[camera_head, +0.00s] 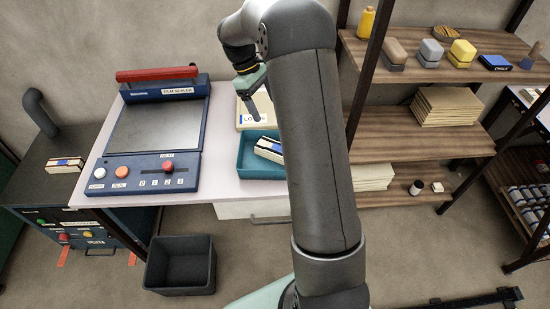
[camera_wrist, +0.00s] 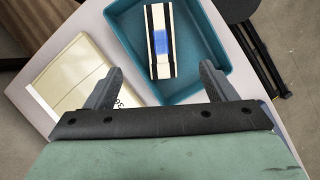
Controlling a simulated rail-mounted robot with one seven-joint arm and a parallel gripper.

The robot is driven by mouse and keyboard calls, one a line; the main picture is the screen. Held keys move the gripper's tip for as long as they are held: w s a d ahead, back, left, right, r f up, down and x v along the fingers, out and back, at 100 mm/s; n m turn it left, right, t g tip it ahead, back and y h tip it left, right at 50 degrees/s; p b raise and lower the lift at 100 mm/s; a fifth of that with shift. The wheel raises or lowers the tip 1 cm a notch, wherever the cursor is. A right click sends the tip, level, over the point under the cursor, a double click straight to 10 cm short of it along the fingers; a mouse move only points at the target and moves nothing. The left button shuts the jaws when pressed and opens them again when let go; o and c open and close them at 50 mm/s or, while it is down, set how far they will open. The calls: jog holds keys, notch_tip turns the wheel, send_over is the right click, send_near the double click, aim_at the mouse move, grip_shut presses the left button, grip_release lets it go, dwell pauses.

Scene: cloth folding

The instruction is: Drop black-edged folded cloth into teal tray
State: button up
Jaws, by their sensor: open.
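The folded cloth is a cream block with black edges and a blue patch. In the wrist view the cloth (camera_wrist: 161,62) lies within the outline of the teal tray (camera_wrist: 203,42), apart from my fingers. In the head view the cloth (camera_head: 268,148) shows inside the tray (camera_head: 250,172), and my arm hides the right part of both. My gripper (camera_wrist: 161,70) is open and empty above the tray, its two fingers spread wide on either side of the cloth's near end. In the head view its fingers show only partly beside my arm.
A cream labelled pad (camera_wrist: 72,75) lies beside the tray. A blue film sealer (camera_head: 150,140) with a red handle fills the table's left. Another banded cloth-like bundle (camera_head: 66,164) lies on the dark machine further left. A dark bin (camera_head: 181,265) stands below. Shelves stand at right.

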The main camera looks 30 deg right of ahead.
jog(key=v, duration=0.4)
jog(key=shift+f, duration=0.1)
jog(key=s+a+r+m+t+y, duration=0.15)
jog(key=s+a, duration=0.25)
jog(key=s, duration=0.4)
jog(key=s+a+r+m+t+h, duration=0.1)
jog(key=s+a+r+m, duration=0.15)
jog(key=s, duration=0.55)
jog(key=s+a+f+m+t+y, duration=0.1)
jog(key=s+a+f, duration=0.1)
jog(key=s, duration=0.5)
jog(key=s+a+f+m+y, duration=0.1)
jog(key=s+a+f+m, duration=0.1)
jog(key=s, duration=0.5)
jog(key=shift+s+a+f+t, duration=0.2)
jog(key=shift+s+a+t, duration=0.05)
jog(key=shift+s+t, duration=0.15)
